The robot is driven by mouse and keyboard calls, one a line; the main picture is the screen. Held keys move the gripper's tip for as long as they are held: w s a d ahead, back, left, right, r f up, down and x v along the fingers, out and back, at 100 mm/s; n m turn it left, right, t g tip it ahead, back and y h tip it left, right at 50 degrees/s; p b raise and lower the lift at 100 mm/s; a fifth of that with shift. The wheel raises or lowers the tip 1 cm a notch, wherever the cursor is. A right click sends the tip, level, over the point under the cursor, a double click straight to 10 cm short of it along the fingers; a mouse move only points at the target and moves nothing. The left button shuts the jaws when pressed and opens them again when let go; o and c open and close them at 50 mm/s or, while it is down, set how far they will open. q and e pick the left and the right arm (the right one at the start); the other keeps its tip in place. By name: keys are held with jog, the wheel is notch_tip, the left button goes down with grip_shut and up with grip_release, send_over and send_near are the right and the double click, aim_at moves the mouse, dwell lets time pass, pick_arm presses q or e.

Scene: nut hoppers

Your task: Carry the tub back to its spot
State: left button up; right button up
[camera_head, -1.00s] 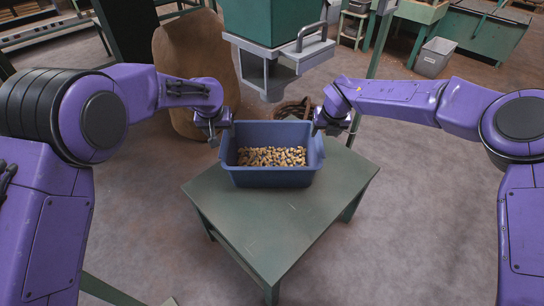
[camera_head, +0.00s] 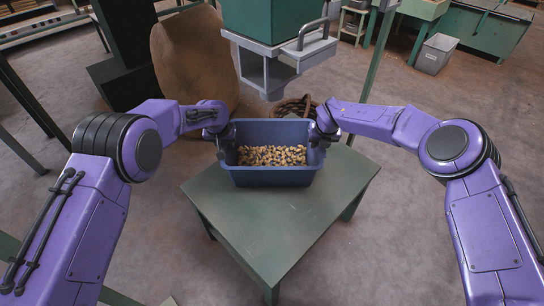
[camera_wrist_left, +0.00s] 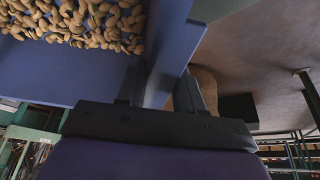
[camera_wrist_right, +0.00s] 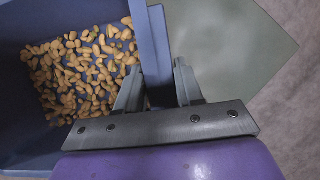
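The blue tub (camera_head: 270,178) stands upright on the green table (camera_head: 290,215), toward its back edge, with a layer of nuts (camera_head: 271,155) inside. My left gripper (camera_head: 226,139) is at the tub's left wall. In the left wrist view its fingers (camera_wrist_left: 160,92) lie on either side of the wall, close against it. My right gripper (camera_head: 322,138) is at the right wall. In the right wrist view its fingers (camera_wrist_right: 160,85) close on both faces of the wall. The tub's underside is hidden.
A green hopper (camera_head: 268,18) with a grey chute (camera_head: 265,75) hangs just behind and above the tub. A brown sack (camera_head: 195,60) and a wicker basket (camera_head: 293,108) stand behind the table. A grey bin (camera_head: 435,53) is far right. The table's front is bare.

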pick_arm(q)
grip_shut()
pick_arm(e)
grip_shut()
pick_arm(q)
jog(key=shift+d, duration=0.1)
pick_arm(e)
jog(key=shift+a, duration=0.1)
pick_arm(q)
jog(key=shift+r, duration=0.15)
pick_arm(e)
jog(key=shift+r, duration=0.2)
